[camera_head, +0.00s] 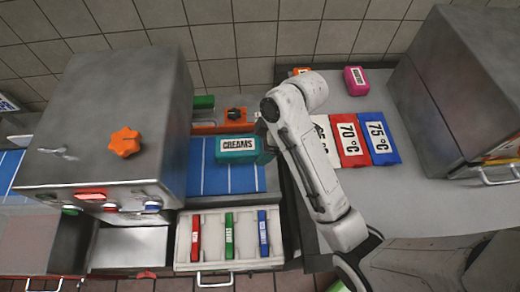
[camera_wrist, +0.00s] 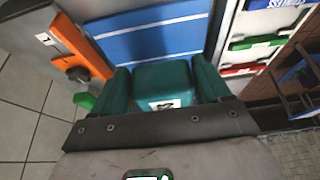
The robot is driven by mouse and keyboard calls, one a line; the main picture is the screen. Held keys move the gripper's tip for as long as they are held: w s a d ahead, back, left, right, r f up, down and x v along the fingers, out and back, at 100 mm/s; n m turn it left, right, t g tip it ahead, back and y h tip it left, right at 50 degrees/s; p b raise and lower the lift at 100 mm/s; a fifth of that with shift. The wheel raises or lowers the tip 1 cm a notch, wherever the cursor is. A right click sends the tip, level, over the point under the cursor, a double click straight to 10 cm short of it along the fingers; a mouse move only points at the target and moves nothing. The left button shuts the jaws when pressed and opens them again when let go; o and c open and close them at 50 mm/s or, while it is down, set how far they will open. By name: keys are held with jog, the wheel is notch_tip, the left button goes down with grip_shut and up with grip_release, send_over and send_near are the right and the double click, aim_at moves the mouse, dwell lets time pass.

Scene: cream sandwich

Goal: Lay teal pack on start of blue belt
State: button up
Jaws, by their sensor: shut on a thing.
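The teal pack (camera_head: 238,149) has a white label reading CREAMS in the head view. It is over the right part of the blue belt (camera_head: 216,180), which has thin white lines across it. In the wrist view the teal pack (camera_wrist: 163,83) sits between the two green fingers of my gripper (camera_wrist: 164,88), which is shut on it. The blue belt (camera_wrist: 150,35) shows beyond the pack. I cannot tell whether the pack touches the belt. In the head view my arm hides most of my gripper.
A steel machine with an orange knob (camera_head: 125,142) stands over the belt on the left. A white tray (camera_head: 182,240) with red, green and blue bars is in front. Mats marked 70 and 75 °C (camera_head: 379,138) lie right. An orange control box (camera_head: 235,117) stands behind the belt.

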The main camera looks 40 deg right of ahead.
jog(key=shift+f, duration=4.25)
jog(key=o, duration=1.1)
jog(key=shift+c, duration=0.2)
jog(key=v, duration=1)
jog(key=shift+r, duration=0.35)
